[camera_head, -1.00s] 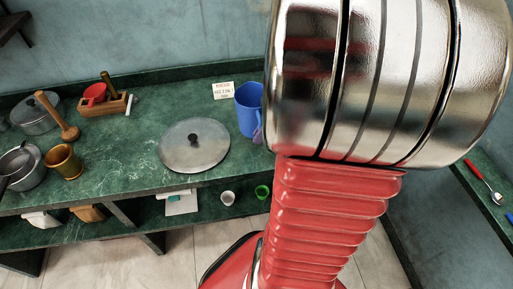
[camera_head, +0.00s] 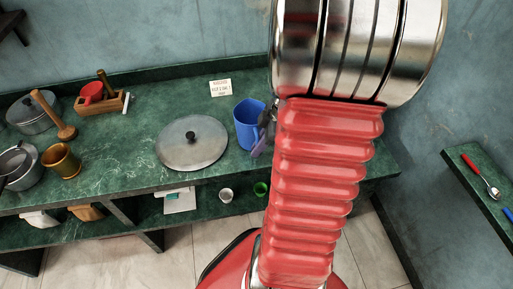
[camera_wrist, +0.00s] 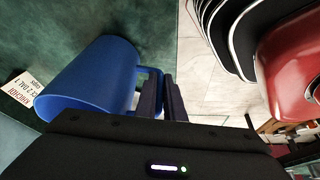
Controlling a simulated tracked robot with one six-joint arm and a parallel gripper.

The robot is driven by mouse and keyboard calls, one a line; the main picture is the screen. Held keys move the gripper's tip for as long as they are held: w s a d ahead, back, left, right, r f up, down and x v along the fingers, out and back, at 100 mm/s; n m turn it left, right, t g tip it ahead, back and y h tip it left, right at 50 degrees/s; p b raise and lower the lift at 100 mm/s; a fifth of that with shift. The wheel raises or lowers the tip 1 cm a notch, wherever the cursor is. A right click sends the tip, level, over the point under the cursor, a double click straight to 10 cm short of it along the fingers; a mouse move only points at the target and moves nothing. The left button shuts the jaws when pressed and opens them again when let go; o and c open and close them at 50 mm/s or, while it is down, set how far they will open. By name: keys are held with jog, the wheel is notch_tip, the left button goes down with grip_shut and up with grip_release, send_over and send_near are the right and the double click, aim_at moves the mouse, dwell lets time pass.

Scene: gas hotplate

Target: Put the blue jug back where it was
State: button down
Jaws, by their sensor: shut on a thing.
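The blue jug (camera_head: 248,124) stands on the green marble counter, right of the round metal lid, in the head view. In the wrist view the jug (camera_wrist: 92,78) fills the left side, with its handle towards my gripper's fingers. My gripper (camera_wrist: 172,98) is shut on the jug's handle. In the head view only part of my gripper (camera_head: 264,138) shows at the jug's right side; my arm hides the rest. I cannot tell whether the jug's base touches the counter.
The round metal lid (camera_head: 192,143) lies left of the jug. A small lettered card (camera_head: 220,88) stands behind it, near the wall. Pots, a brass mortar (camera_head: 62,160) and a wooden box (camera_head: 102,103) are at the left. A lower shelf holds small cups.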

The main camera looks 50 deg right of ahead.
jog(key=shift+f, duration=0.15)
jog(key=c, duration=1.9)
grip_release()
jog(key=shift+o, duration=0.2)
jog(key=v, duration=1.2)
